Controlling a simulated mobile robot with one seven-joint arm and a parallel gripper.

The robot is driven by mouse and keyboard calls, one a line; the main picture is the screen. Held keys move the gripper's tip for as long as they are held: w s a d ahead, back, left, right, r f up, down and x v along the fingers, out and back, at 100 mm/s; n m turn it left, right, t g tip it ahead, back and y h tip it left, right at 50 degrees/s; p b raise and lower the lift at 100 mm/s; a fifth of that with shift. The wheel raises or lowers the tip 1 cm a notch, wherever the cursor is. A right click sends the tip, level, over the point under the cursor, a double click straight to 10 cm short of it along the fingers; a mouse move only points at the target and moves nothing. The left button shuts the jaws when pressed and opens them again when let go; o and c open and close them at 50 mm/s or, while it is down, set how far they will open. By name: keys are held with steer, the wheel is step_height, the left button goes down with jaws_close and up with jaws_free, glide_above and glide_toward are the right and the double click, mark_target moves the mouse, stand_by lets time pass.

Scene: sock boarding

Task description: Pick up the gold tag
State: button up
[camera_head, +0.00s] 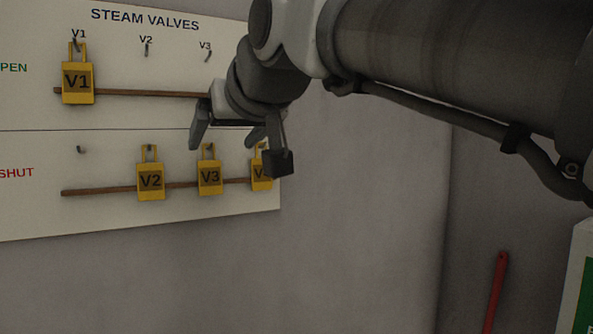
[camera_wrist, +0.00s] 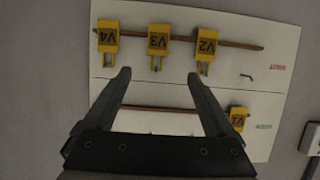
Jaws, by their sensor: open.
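Several gold tags with hanging loops are on a white board headed "STEAM VALVES". The V1 tag (camera_head: 77,82) hangs in the upper row, marked "OPEN". The V2 tag (camera_head: 150,181), V3 tag (camera_head: 209,177) and V4 tag (camera_head: 260,178) hang in the lower row, marked "SHUT". My gripper (camera_head: 238,150) is open and empty in front of the board's right part, partly hiding the V4 tag. In the wrist view the board is upside down, and the V3 tag (camera_wrist: 158,40) lies beyond the gap between my fingertips (camera_wrist: 158,75).
Brown rails run behind the tags, an upper rail (camera_head: 150,93) and a lower rail (camera_head: 105,190). A red bar (camera_head: 497,290) and a green-and-white object (camera_head: 580,290) stand at lower right. The wall below the board is clear.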

steer(key=p, duration=0.1)
glide_toward(210, 163)
steer(key=w+a+f, duration=0.2)
steer(key=w, duration=0.1)
steer(key=w+a+p, duration=0.1)
steer(key=w, duration=0.1)
steer(key=shift+a+f, duration=0.15)
steer(key=shift+f, duration=0.15)
steer(key=shift+w+a+f+p, duration=0.25)
steer(key=shift+w+p, duration=0.05)
steer(key=shift+w, duration=0.15)
jaws_close()
steer(key=shift+r, duration=0.1)
steer(key=shift+r, duration=0.75)
steer(key=s+d+b, duration=0.5)
steer(key=s+d, duration=0.4)
steer(key=s, duration=0.6)
steer(key=shift+s+d, duration=0.2)
steer(key=shift+d, duration=0.05)
